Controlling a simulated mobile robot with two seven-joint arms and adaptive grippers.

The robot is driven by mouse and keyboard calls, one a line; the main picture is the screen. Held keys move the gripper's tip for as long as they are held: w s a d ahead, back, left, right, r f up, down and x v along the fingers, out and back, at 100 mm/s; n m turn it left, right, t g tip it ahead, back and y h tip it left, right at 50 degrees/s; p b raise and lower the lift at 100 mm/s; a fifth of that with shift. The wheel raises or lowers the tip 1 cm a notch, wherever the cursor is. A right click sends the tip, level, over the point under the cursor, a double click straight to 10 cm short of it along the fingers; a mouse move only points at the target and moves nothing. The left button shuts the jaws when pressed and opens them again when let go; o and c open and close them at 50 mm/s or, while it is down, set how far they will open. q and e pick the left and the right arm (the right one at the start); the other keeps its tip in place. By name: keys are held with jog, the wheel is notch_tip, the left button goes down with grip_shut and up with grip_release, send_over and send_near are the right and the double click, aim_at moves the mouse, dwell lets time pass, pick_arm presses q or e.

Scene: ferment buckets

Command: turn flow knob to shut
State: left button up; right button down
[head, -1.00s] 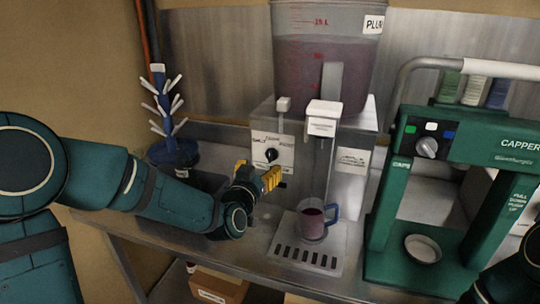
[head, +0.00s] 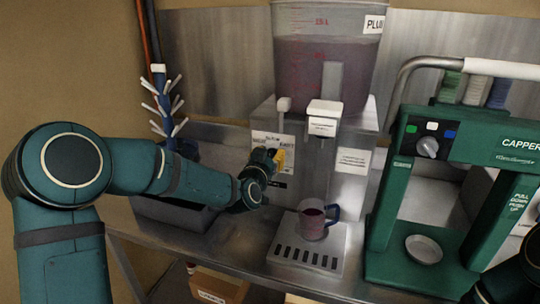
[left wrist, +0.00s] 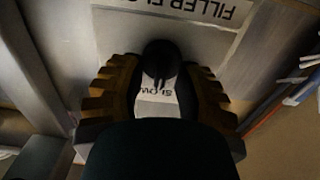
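The flow knob (left wrist: 162,60) is black and sits on a pale panel lettered "FILLER FLOW" and "SLOW", upside down in the left wrist view. In the head view the panel (head: 262,141) is on the filler's front, and my gripper mostly covers the knob. My left gripper (head: 276,158) is at the panel. In the left wrist view its yellow ridged fingers (left wrist: 165,85) stand apart, one on each side of the knob, with gaps showing beside it. Whether they touch it lower down is hidden.
A mug (head: 312,222) with dark red liquid stands on the drip tray (head: 299,258) under the spout. A bucket (head: 318,60) of plum liquid sits above the filler. A green capper (head: 385,215) stands right. A bottle tree (head: 163,105) and grey bin (head: 175,218) are left.

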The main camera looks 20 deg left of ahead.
pick_arm(q)
jog(key=shift+s, duration=0.1)
grip_shut()
jog(key=shift+a+r+n, duration=0.1)
jog(key=shift+n, duration=0.2)
jog(key=shift+a+n, duration=0.15)
jog(key=shift+n, duration=1.95)
jog(key=shift+a+n, duration=0.15)
jog(key=shift+n, duration=1.95)
